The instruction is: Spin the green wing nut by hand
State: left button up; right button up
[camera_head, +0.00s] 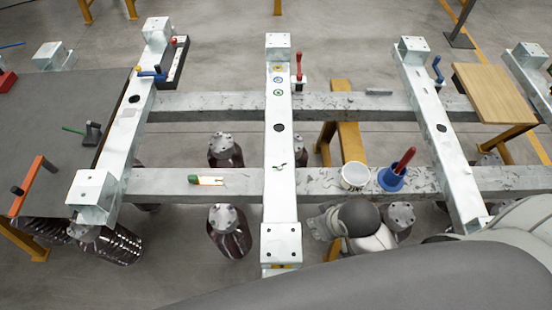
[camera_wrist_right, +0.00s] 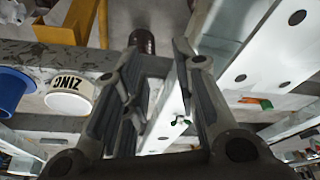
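The pale beam (camera_wrist_right: 225,70) passes behind and beside the fingers. In the head view my right arm comes in from the lower right. My left gripper is not in view.
A white cup marked ZINC (camera_wrist_right: 68,93) and a blue cup (camera_head: 391,179) holding a red handle stand on the near cross beam (camera_head: 455,180). A flat orange-and-green piece (camera_head: 207,180) lies left of the middle beam. A red-handled tool (camera_head: 299,70) stands beyond. Open gaps separate the beams.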

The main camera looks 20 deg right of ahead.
notch_tip(320, 180, up, 6)
jog(key=w+a, duration=0.1)
jog(key=a, duration=0.2)
jog(key=w+a+m+y, duration=0.3)
jog(key=w+a, duration=0.3)
jog(key=a, duration=0.4)
jog(key=m+g+h, duration=0.3)
jog(key=m+h, duration=0.1)
jog(key=m, duration=1.2)
send_over(276, 166)
notch_tip(276, 166, down, 10)
jog(key=shift+w+f+p, duration=0.1)
jog(key=shift+p, duration=0.75)
grip_shut()
